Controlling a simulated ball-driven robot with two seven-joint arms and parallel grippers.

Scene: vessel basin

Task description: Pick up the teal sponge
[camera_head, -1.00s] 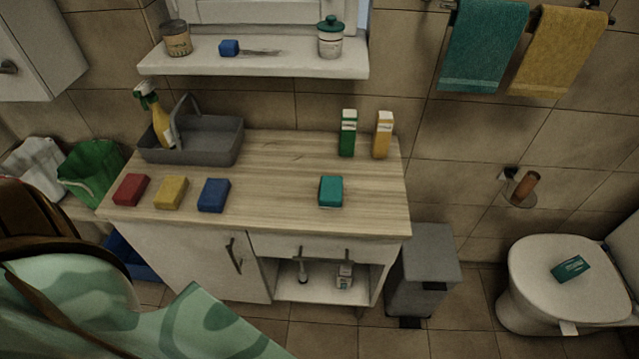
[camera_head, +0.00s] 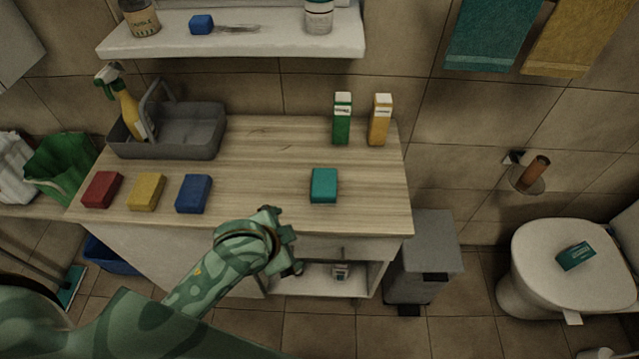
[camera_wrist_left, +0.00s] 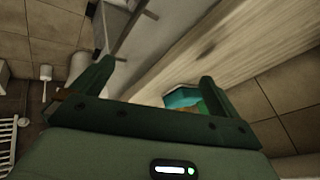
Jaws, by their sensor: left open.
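The teal sponge (camera_head: 324,185) lies flat on the right part of the wooden counter top (camera_head: 262,160), near its front edge. It also shows in the left wrist view (camera_wrist_left: 181,97), small and partly covered by the gripper's frame and right finger. My left gripper (camera_head: 287,241) is open and empty in front of the counter's front edge, below and left of the sponge, apart from it. My right gripper is not in view.
Red (camera_head: 102,190), yellow (camera_head: 146,191) and blue (camera_head: 193,194) sponges lie left on the counter. A grey caddy (camera_head: 190,140) with a spray bottle (camera_head: 130,112) stands behind them. Green (camera_head: 342,120) and orange (camera_head: 380,121) cartons stand behind the teal sponge. The counter around it is clear.

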